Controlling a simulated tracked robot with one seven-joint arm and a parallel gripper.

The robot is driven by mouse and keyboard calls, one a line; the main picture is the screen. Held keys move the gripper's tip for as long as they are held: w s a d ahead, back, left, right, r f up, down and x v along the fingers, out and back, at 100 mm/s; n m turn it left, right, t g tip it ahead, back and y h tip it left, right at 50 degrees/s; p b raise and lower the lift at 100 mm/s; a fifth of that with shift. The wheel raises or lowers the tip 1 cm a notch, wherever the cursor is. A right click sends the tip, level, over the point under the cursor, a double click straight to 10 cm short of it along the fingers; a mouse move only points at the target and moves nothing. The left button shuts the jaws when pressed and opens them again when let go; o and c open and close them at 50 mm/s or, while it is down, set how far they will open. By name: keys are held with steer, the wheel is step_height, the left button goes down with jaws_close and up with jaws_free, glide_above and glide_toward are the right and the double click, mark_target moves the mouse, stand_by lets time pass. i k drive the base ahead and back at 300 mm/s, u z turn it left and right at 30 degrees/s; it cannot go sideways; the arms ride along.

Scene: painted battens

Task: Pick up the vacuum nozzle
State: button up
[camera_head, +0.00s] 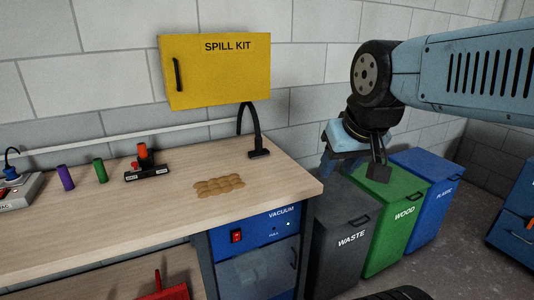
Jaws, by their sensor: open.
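The vacuum nozzle (259,153) is a black, flat-ended piece on the workbench near its back right corner. A black hose (253,125) rises from it and bends over toward the wall below the yellow cabinet. My gripper (352,172) is open and empty. In the picture it is to the right of the nozzle, in the air in front of the bins and apart from the bench. Nothing covers the nozzle.
The wooden bench (110,215) holds a brown pile (219,186), a black holder (147,172) and purple (65,177) and green (100,170) cylinders. The yellow spill kit cabinet (215,75) hangs above. Waste (345,225), wood (392,225) and plastic (430,190) bins stand right.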

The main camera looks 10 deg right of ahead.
mark_target(258, 152)
steer(key=u, duration=0.2)
steer(key=i, duration=0.9)
steer(key=z, duration=0.1)
